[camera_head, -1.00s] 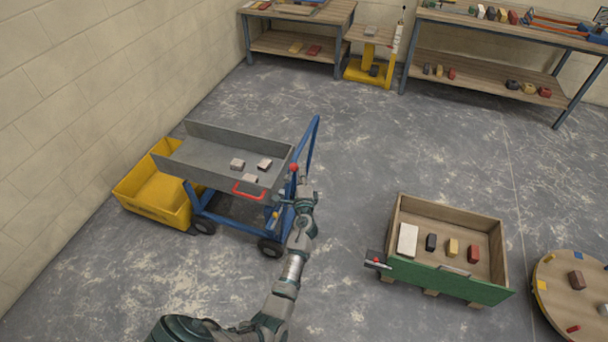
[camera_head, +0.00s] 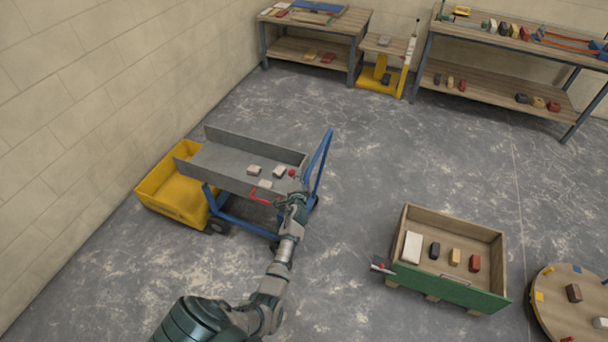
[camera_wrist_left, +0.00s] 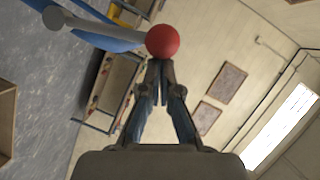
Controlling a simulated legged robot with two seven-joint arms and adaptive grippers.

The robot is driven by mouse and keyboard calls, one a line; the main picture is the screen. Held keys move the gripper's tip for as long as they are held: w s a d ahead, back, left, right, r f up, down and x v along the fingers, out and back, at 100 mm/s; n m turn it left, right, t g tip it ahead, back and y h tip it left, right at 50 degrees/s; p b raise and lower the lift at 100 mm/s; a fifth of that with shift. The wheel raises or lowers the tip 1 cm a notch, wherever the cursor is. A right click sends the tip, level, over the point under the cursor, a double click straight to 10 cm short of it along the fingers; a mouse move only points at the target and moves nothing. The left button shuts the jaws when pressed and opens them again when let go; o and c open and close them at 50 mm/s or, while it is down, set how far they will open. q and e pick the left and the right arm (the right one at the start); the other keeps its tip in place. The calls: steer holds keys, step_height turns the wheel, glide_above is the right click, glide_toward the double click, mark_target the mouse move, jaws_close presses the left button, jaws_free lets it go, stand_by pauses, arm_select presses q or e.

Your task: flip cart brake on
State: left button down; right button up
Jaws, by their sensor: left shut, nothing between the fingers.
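The cart (camera_head: 238,167) is a grey tray on a blue frame with a blue push handle (camera_head: 321,165) on its right. A red ball knob (camera_head: 292,173) stands at the tray's right end; in the left wrist view the red knob (camera_wrist_left: 162,41) sits on a grey lever (camera_wrist_left: 100,27). My left gripper (camera_head: 296,190) is at the knob; in the wrist view its fingertips (camera_wrist_left: 160,66) are together, just below the knob, with nothing between them. Whether they touch the knob I cannot tell. My right gripper is not in view.
Light blocks (camera_head: 254,170) lie in the cart tray. A yellow tub (camera_head: 172,205) stands behind the cart's left end. A green-fronted wooden crate (camera_head: 448,287) and a round table (camera_head: 560,310) are at right. Floor between cart and crate is clear.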

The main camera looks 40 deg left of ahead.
mark_target(290, 172)
arm_select(q)
steer(key=shift+s+a+r+n+h+p, duration=0.1)
steer(key=shift+s+a+n+h+p, duration=0.1)
steer(key=shift+a+n+p, duration=0.25)
steer(key=shift+s+a+r+n+h+p, duration=0.1)
steer(key=shift+a+n+h+p, duration=0.15)
steer(key=shift+a+p, duration=0.4)
steer(key=shift+s+a+f+n+p, duration=0.1)
steer(key=shift+a+f+n+p, duration=0.1)
steer(key=shift+a+n+p, duration=0.4)
steer(key=shift+s+a+f+h+p, duration=0.25)
steer(key=shift+a+f, duration=0.15)
steer(key=shift+a, duration=0.25)
steer(key=shift+s+a+f+h+p, duration=0.1)
steer(key=shift+a+f+h+p, duration=0.2)
steer(key=shift+a, duration=0.35)
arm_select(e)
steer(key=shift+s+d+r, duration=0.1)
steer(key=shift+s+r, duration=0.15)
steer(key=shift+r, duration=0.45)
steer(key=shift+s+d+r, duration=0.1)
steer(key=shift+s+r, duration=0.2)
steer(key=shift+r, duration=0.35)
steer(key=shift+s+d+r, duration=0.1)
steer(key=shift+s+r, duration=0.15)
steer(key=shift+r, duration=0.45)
